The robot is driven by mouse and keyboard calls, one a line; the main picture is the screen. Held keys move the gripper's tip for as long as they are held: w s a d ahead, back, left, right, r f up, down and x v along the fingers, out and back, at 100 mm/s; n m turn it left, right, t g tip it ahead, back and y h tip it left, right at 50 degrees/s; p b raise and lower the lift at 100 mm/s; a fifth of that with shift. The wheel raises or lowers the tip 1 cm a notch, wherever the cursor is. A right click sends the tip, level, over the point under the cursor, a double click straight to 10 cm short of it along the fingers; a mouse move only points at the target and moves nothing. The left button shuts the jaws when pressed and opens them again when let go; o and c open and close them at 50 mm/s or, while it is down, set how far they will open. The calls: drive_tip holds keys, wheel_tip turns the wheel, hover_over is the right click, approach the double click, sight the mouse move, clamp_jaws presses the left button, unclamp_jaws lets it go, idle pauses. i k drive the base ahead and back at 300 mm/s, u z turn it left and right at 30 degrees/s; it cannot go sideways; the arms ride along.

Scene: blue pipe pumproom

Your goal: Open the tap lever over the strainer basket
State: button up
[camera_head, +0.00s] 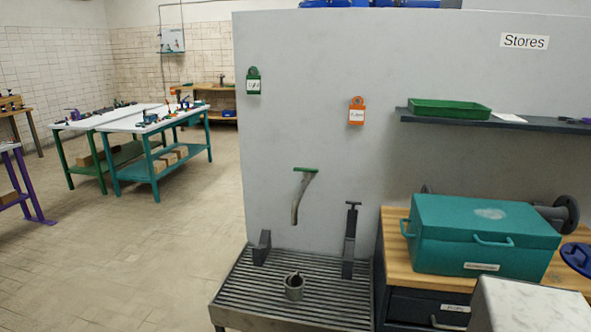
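The tap (300,200) comes out of the grey wall, with a green lever (306,169) lying level across its top. Its spout points down over the slatted drain grate (330,300). A small grey metal cup-like piece (294,287), which may be the strainer basket, stands on the grate below and a little in front of the spout. No water shows at the spout. My gripper is not in this view.
Dark brackets (262,247) (349,243) stand at the grate's back. A teal toolbox (480,235) sits on a wooden-topped cabinet (398,265) to the right. A shelf (540,125) holds a green tray (449,108). Open floor (140,250) lies to the left.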

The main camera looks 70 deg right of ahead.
sight(305, 171)
drive_tip(key=z, duration=0.1)
drive_tip(key=i, duration=0.8)
drive_tip(key=z, duration=0.5)
drive_tip(key=i, duration=0.8)
drive_tip(key=z, duration=0.45)
